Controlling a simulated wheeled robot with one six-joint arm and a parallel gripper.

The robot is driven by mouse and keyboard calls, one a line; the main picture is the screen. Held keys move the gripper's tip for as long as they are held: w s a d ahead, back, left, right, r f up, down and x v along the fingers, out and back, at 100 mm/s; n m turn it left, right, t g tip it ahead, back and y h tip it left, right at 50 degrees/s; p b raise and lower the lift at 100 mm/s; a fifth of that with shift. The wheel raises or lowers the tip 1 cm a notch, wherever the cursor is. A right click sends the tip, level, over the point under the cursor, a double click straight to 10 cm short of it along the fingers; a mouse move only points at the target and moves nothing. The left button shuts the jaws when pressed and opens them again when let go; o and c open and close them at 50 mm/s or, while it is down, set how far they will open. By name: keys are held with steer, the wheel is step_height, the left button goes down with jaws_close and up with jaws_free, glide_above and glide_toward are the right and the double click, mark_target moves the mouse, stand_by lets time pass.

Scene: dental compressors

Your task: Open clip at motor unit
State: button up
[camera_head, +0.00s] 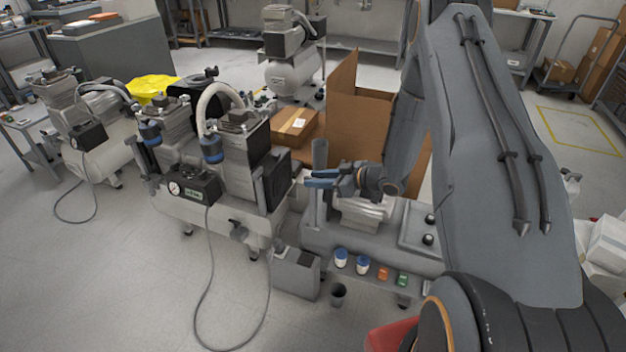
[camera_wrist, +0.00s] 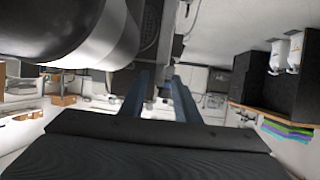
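The dental compressor (camera_head: 222,160) stands left of centre, with grey motor units on a white tank and a thick pale hose arching over them. My gripper (camera_head: 308,181) points left towards the dark right side (camera_head: 274,180) of its nearer motor unit. In the wrist view the two blue fingers (camera_wrist: 160,98) stand apart with a gap between them, and nothing shows held. A large dark and white rounded body (camera_wrist: 75,35) fills the upper left of the wrist view, close to the fingers. I cannot make out the clip in either view.
A cardboard box (camera_head: 294,125) and an upright cardboard sheet (camera_head: 355,130) stand behind my gripper. Another compressor (camera_head: 88,125) is at left and one (camera_head: 290,60) at the back. The floor at front left is clear except for a cable.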

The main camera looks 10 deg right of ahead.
steer(key=v, duration=0.6)
steer(key=shift+s+d+r, duration=0.1)
steer(key=s+d+r+m+g+h+p, duration=0.1)
steer(key=s+d+r+m+h+p, duration=0.15)
steer(key=r+h, duration=0.3)
steer(key=s+d+r+m+g+h+p, duration=0.1)
steer(key=s+r+m+h, duration=0.2)
steer(key=r, duration=0.4)
steer(key=s+a+r+m+g+p, duration=0.1)
steer(key=s+a+r+m+g, duration=0.1)
steer(key=s, duration=1)
steer(key=s+a+r+m+g+h+p, duration=0.1)
steer(key=s+a+r+g, duration=0.4)
steer(key=s, duration=0.8)
step_height(320, 180, up, 3)
steer(key=shift+s+a+r+m+p, duration=0.1)
steer(key=shift+s+a+m+p, duration=0.3)
steer(key=shift+a, duration=0.65)
steer(key=shift+w, duration=0.1)
